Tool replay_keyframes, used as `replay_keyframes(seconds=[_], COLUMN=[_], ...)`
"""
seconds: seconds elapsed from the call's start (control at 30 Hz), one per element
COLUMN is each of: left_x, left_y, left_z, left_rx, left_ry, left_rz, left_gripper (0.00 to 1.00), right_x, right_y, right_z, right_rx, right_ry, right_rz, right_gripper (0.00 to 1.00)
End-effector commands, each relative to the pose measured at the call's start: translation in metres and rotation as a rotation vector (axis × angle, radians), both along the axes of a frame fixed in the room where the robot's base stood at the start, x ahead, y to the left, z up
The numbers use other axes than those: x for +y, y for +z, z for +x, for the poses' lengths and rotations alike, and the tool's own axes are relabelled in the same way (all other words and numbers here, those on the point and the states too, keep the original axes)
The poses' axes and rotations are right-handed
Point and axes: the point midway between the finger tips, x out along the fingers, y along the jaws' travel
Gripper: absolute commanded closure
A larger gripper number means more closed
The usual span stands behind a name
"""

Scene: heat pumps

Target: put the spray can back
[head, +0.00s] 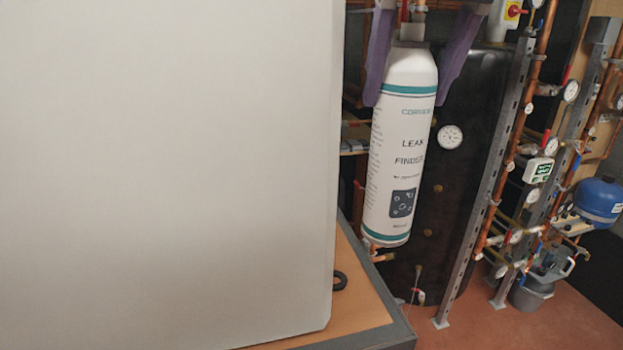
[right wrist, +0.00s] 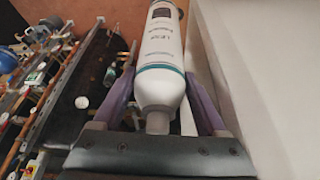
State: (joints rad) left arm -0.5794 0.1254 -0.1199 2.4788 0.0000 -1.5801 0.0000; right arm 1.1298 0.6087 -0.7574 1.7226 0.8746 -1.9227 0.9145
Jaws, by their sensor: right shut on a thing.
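The spray can (head: 402,150) is white with teal bands and the words "LEAK FINDER". It hangs nearly upright, slightly tilted, in the head view. My right gripper (head: 418,75) has its purple fingers on both sides of the can's upper part and is shut on it. In the right wrist view the can (right wrist: 160,65) sits between the two purple fingers of the gripper (right wrist: 158,100), its neck toward the camera. The can's top is partly hidden by the gripper in the head view. My left gripper is not in view.
A large pale panel (head: 165,170) fills the left of the head view, close to the can. A wooden surface with a grey edge (head: 365,290) lies below, bearing a black ring (head: 340,281). Behind stand a dark tank (head: 470,130), copper pipes with gauges, and a blue vessel (head: 598,200).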

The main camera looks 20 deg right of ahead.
Motion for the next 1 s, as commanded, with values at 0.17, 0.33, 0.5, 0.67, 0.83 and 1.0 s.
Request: replay_keyframes(seconds=[0.17,0.33,0.5,0.67,0.83,1.0], left_x=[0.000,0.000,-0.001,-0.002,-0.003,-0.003], left_y=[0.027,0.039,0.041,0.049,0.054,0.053], left_z=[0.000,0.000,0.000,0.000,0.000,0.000], left_rx=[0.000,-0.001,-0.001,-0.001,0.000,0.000], left_ry=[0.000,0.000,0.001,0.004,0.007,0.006], left_rz=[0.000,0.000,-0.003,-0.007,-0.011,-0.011], left_gripper=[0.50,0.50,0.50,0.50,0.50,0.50], right_x=[-0.001,-0.001,-0.001,-0.001,-0.001,-0.001], right_y=[-0.047,-0.088,-0.108,-0.128,-0.150,-0.153], right_z=[-0.002,-0.001,0.000,-0.001,-0.001,0.000], right_rx=[0.008,0.004,-0.001,0.003,-0.001,-0.003], right_ry=[-0.002,-0.002,-0.001,-0.001,-0.001,0.000], right_rz=[-0.002,-0.003,-0.001,-0.002,-0.002,-0.002], right_gripper=[1.00,1.00,1.00,1.00,1.00,1.00])
